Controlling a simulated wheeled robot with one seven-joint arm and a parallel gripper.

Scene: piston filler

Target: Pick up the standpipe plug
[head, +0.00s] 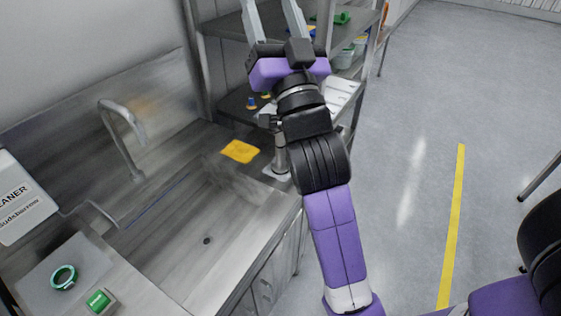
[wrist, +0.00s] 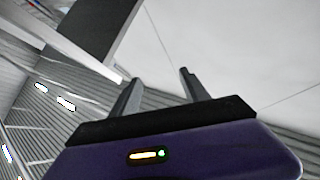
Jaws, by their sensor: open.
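My gripper (head: 273,18) is raised at the top of the head view, its two fingers apart and pointing up and away over the shelving. In the wrist view my gripper (wrist: 159,78) is open, with nothing between its fingers. A grey upright cylinder (head: 281,160) on a flat foot stands at the sink's right back corner, partly hidden by my arm. It may be the standpipe plug, but I cannot tell for sure. My gripper is well apart from it. No plug shows in the wrist view, which looks toward ceiling and walls.
A steel sink (head: 190,222) with a curved faucet (head: 124,140) and a dark drain hole (head: 207,241) fills the left. A yellow cloth (head: 240,151) lies on its back edge. A green ring (head: 64,278) and green box (head: 100,300) sit front left.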

